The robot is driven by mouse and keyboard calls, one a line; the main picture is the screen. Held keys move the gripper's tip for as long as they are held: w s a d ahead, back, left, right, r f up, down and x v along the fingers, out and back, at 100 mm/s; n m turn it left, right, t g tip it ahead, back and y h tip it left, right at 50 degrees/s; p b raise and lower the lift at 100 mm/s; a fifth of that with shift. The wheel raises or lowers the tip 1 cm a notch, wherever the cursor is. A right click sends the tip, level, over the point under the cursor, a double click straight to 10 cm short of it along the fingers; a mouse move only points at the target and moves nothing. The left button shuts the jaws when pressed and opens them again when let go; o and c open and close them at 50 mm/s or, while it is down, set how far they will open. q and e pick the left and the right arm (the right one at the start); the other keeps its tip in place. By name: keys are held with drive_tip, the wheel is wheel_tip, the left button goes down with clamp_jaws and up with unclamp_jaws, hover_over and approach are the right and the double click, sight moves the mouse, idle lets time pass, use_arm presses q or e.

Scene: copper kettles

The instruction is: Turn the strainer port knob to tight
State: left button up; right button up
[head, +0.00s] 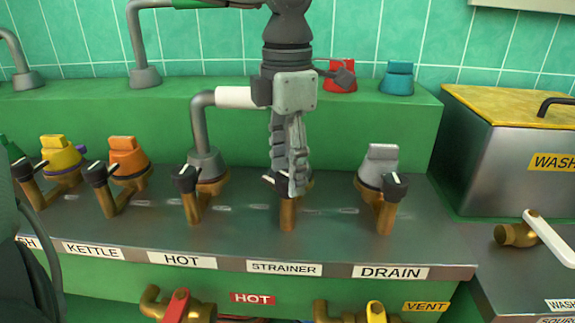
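The strainer port is a brass pipe stub (288,214) behind the STRAINER label (284,268) on the grey deck. Its dark knob (268,179) with a white pointer mark is mostly hidden behind my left gripper (294,186). The gripper points down from above, with its fingertips at the knob. The fingers overlap in this view, so I cannot tell whether they are closed on the knob or only beside it. The knob's setting is also hidden. My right gripper is not in view.
Neighbouring ports with black knobs stand at HOT (186,181) and DRAIN (394,187), close on either side. A grey pipe (202,130) with a white sleeve rises left of the gripper. Red (340,77) and teal (398,78) caps sit on the green ledge behind.

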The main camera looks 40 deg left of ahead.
use_arm(q)
drive_tip(key=c, duration=1)
